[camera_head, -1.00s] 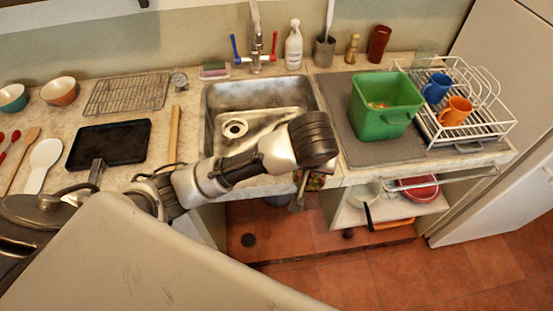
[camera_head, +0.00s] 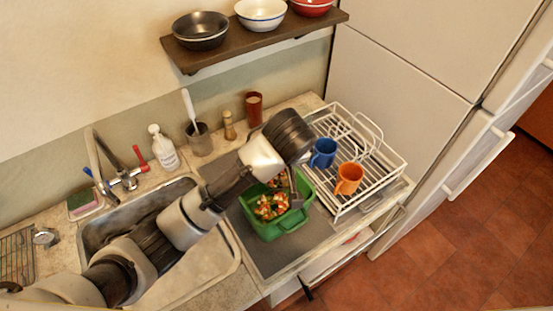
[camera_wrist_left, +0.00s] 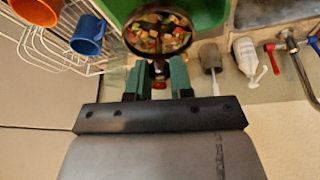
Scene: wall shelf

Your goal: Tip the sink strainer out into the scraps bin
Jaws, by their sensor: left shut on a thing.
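In the wrist view, my left gripper (camera_wrist_left: 158,80) is shut on the handle of the sink strainer (camera_wrist_left: 135,41), a round dark-rimmed bowl with mixed scraps in it. The strainer is in front of the green scraps bin (camera_wrist_left: 205,12). In the head view, my left gripper (camera_head: 297,198) points down at the bin's right side. The green bin (camera_head: 287,224) stands on the grey mat. Colourful scraps (camera_head: 270,206) show within its outline; I cannot tell how many lie in the bin and how many in the strainer. My right gripper is not in view.
A white dish rack (camera_head: 385,178) with a blue mug (camera_head: 322,153) and an orange mug (camera_head: 348,179) stands close right of the bin. A bowl shelf (camera_head: 250,45) hangs above.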

